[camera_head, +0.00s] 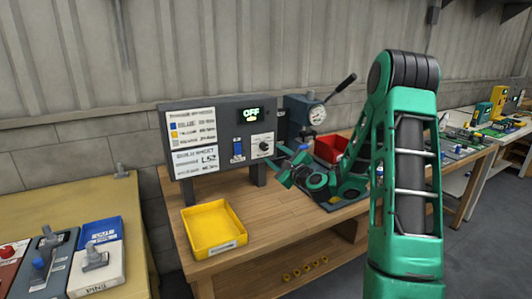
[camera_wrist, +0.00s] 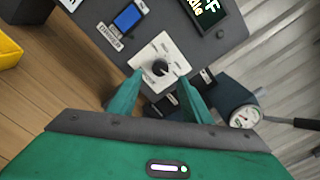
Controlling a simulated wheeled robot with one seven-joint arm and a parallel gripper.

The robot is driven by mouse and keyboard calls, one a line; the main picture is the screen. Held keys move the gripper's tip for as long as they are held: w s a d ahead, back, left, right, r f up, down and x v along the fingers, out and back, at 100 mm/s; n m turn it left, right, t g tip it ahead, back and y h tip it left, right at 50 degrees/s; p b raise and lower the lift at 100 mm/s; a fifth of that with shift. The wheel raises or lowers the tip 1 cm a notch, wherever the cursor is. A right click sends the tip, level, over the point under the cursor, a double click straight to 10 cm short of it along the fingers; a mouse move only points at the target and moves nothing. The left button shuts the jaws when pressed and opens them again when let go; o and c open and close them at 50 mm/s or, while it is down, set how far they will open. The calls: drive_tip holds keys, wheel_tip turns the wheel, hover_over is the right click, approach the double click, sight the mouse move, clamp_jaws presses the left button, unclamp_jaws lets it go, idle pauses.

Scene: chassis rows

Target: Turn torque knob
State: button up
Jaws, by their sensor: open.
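The torque knob (camera_wrist: 160,68) is a small black dial on a white plate with printed marks. It sits at the lower right of a dark grey panel (camera_head: 218,116), and the knob also shows in the head view (camera_head: 264,146). My gripper (camera_wrist: 157,98) is open, its two green fingers pointing at the knob with one on each side of the lower part of the plate. I cannot tell whether they touch the panel. In the head view my gripper (camera_head: 287,164) is just right of and below the knob. A display (camera_head: 252,113) above it reads OFF.
A blue switch (camera_head: 238,149) is left of the knob. A gauge with a lever (camera_head: 312,114) stands right of the panel. A yellow tray (camera_head: 212,229) and a red bin (camera_head: 331,148) are on the wooden bench (camera_head: 265,217). Open bench top lies in front.

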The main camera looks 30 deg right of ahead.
sight(265, 148)
drive_tip(key=w, duration=0.6)
drive_tip(key=shift+w, duration=0.25)
drive_tip(key=c, duration=1.1)
